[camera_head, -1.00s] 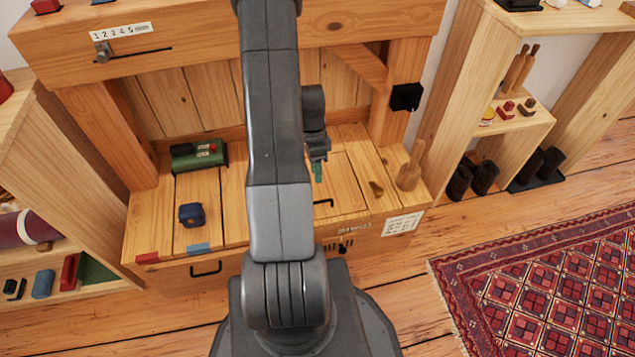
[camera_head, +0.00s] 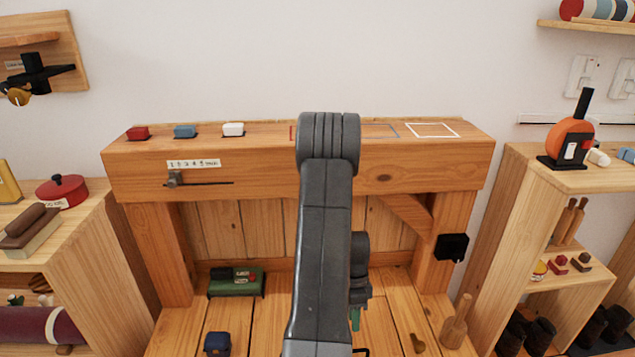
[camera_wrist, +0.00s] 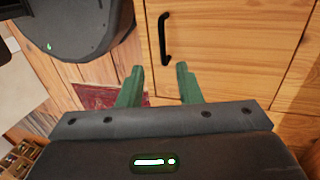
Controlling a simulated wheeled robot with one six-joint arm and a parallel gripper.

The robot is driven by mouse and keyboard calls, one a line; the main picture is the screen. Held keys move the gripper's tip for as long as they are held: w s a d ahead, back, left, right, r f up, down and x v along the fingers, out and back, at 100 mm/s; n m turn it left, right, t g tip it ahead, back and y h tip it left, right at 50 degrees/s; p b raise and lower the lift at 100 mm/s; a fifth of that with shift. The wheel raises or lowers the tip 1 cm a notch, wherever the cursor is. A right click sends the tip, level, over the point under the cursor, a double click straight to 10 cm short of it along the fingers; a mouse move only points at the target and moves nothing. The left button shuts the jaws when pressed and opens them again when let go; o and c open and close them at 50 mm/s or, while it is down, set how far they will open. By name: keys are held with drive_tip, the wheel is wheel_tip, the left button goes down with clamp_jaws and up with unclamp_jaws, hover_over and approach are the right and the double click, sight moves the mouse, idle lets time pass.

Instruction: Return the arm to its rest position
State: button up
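My arm (camera_head: 324,230) rises through the middle of the head view, bent at a joint in front of the wooden bench's beam. My gripper shows partly behind the arm, with a green fingertip (camera_head: 355,318) pointing down over the bench top. In the wrist view my gripper (camera_wrist: 160,70) has two green fingers standing apart with nothing between them. Past the fingertips are a wooden panel and a black handle (camera_wrist: 165,40).
The wooden bench (camera_head: 300,178) has red, blue and white blocks on its beam. A green box (camera_head: 236,283) and a dark blue object (camera_head: 217,343) sit on its lower top. A wooden peg shape (camera_head: 456,322) stands at right. Shelves flank both sides.

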drive_tip(key=b+x, duration=0.2)
drive_tip(key=x, duration=0.8)
drive_tip(key=shift+a, duration=0.1)
drive_tip(key=shift+w+r+p, duration=0.25)
drive_tip(key=shift+r+p, duration=0.1)
drive_tip(key=shift+r, duration=0.2)
drive_tip(key=shift+w+r, duration=0.1)
drive_tip(key=shift+r, duration=0.2)
